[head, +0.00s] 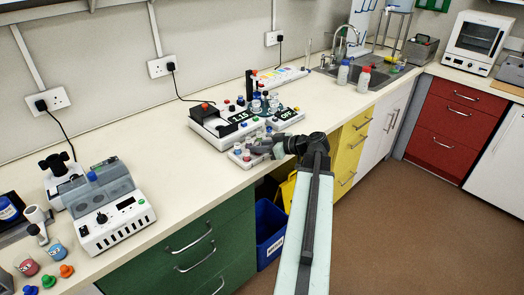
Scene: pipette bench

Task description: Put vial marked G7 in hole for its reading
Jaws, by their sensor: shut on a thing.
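My arm reaches from the bottom of the head view to the bench. My gripper (262,146) is shut on a small vial, mostly hidden by the fingers, low over a pale rack (243,163) at the bench's front edge. The rack holds several small vials with coloured caps. Their marks are too small to read, so I cannot tell which is G7. Just behind stands a white instrument (213,133) with a display reading 1.15 (238,117). To its right is a unit whose display reads OFF (287,115). Several capped vials stand between and behind them. I cannot make out the holes.
A white instrument with a grey lid (115,219) stands at the left, with coloured caps (50,278) near it. A blue bin (270,233) is below the bench.

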